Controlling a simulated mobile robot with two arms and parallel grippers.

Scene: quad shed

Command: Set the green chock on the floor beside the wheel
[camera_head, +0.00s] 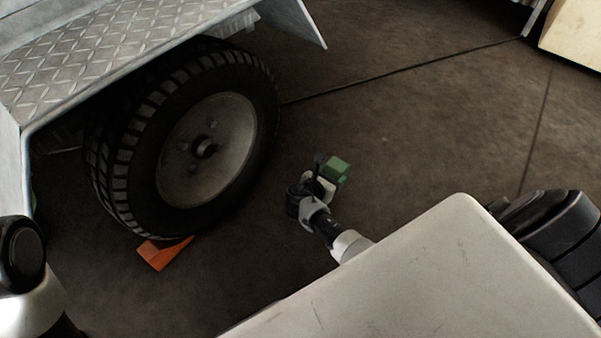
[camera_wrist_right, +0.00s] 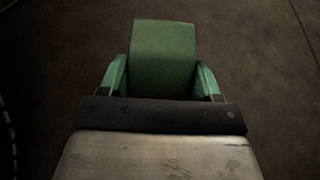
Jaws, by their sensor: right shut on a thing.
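The green chock (camera_head: 338,168) is held in my right gripper (camera_head: 325,180), out to the right of the wheel and apart from it. In the right wrist view the chock (camera_wrist_right: 163,58) sits between the two green-looking fingers of the right gripper (camera_wrist_right: 162,80), which is shut on it. I cannot tell how far the chock is above the floor. The wheel (camera_head: 208,150) has a black treaded tyre and a grey hub, and stands under a metal fender at the left. My left gripper is not in view; only part of my left arm shows at the left edge.
An orange chock (camera_head: 163,252) lies on the floor against the lower front of the tyre. The diamond-plate fender (camera_head: 110,50) overhangs the wheel. The dark floor (camera_head: 420,130) is clear right of the wheel. A pale box (camera_head: 575,32) stands at the top right.

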